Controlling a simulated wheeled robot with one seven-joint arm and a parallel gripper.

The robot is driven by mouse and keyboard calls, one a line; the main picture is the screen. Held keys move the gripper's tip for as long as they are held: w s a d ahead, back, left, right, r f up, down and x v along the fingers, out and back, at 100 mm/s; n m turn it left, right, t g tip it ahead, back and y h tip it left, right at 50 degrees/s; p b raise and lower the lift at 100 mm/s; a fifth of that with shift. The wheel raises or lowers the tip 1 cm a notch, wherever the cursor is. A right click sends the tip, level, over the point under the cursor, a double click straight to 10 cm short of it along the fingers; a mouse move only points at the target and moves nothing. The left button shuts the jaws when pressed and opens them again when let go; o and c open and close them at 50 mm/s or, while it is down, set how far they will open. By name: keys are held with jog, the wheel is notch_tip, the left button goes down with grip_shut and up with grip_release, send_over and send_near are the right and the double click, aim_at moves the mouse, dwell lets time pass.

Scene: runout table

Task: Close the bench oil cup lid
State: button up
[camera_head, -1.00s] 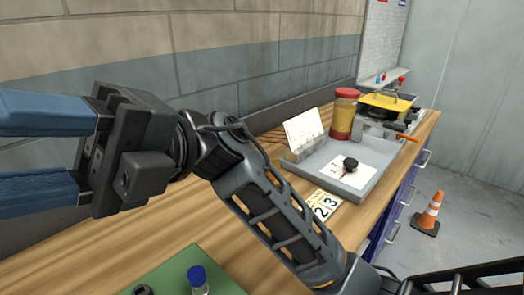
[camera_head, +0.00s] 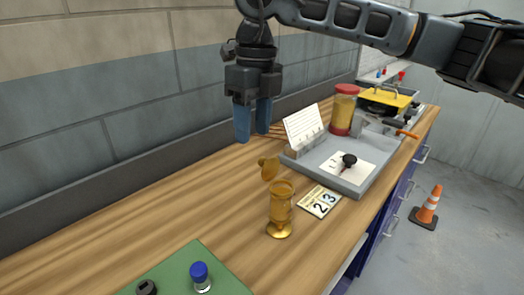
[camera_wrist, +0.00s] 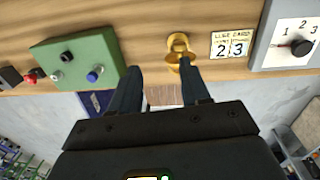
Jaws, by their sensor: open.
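The brass oil cup (camera_head: 280,212) stands upright on the wooden bench in the head view, left of the number card. Its lid (camera_head: 269,168) is tipped up, standing open above the far left of the cup's rim. In the wrist view the oil cup (camera_wrist: 178,46) shows from above, just beyond my right fingertip. My gripper (camera_head: 252,138) points down above the bench, behind and a little left of the cup. Its two blue fingers are apart with nothing between them. My gripper (camera_wrist: 162,72) is apart from the cup as far as I can tell.
A number card (camera_head: 319,201) lies right of the cup. A grey tray (camera_head: 352,184) with a dial, a white card holder (camera_head: 303,130) and a red-lidded jar (camera_head: 343,112) stand farther right. The bench left of the cup is clear.

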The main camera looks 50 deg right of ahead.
aim_at(262, 158)
jog(key=shift+s+d+h, duration=0.1)
jog(key=shift+d+h, duration=0.3)
jog(key=shift+d, duration=0.8)
jog(key=shift+f+p, duration=0.8)
jog(key=shift+f, duration=2.9)
grip_shut()
